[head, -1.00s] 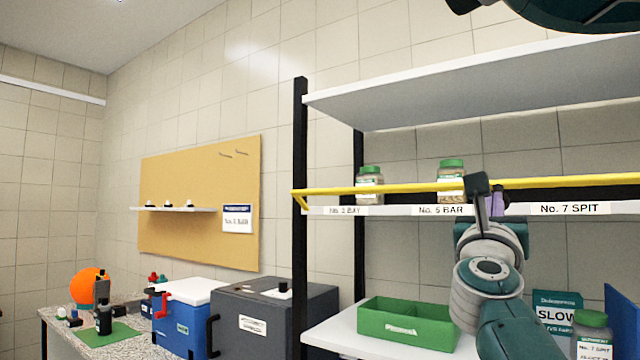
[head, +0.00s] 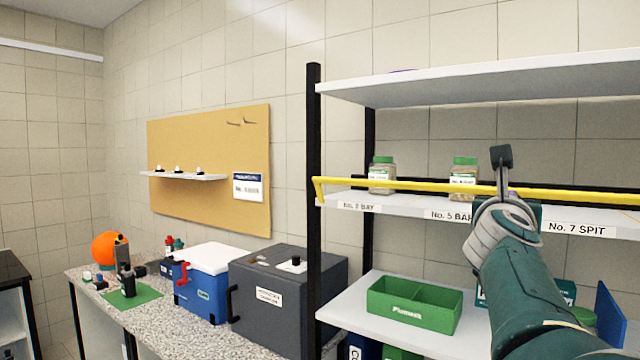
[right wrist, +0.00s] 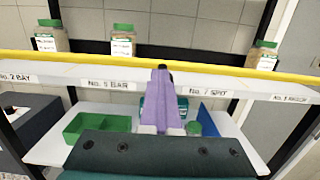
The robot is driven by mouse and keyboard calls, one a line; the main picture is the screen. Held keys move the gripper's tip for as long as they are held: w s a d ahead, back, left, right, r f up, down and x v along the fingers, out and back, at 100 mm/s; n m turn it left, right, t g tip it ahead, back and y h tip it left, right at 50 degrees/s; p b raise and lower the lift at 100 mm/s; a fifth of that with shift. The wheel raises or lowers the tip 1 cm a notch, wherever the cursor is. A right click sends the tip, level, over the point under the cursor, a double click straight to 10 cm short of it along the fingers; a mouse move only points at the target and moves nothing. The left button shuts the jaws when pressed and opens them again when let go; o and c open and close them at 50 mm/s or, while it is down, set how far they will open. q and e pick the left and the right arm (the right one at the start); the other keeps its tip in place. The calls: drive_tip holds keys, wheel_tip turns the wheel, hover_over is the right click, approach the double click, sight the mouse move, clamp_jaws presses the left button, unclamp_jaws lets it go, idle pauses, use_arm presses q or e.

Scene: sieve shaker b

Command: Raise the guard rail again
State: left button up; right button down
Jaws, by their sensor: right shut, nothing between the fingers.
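The yellow guard rail (head: 410,187) runs along the front of the middle shelf, just above its labelled edge, and crosses in front of the jars. Its left end bends down at the black post. In the right wrist view the rail (right wrist: 230,70) spans the whole width. My right gripper (right wrist: 162,72) is shut and empty, its purple fingers pointing at the rail. The fingertips overlap the rail's lower edge there; I cannot tell whether they touch it. My left gripper is not in view.
Jars with green lids (head: 382,174) (head: 464,178) stand behind the rail. The lower shelf holds a green divided bin (head: 413,304). The upper shelf (head: 480,88) overhangs. A grey box (head: 288,290) and a blue cooler (head: 207,300) stand on the bench at left.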

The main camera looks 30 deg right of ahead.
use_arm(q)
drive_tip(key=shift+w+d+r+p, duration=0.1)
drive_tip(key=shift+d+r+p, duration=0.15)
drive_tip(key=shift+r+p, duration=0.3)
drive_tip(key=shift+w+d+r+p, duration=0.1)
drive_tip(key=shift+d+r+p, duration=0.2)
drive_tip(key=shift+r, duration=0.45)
use_arm(e)
drive_tip(key=shift+w+d+r, duration=0.3)
drive_tip(key=shift+d+r, duration=0.45)
drive_tip(key=shift+r, duration=0.2)
drive_tip(key=shift+w+d+r, duration=0.3)
drive_tip(key=shift+d+r, duration=0.4)
drive_tip(key=shift+r, duration=0.25)
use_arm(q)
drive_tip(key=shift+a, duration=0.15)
use_arm(e)
drive_tip(key=shift+f, duration=0.1)
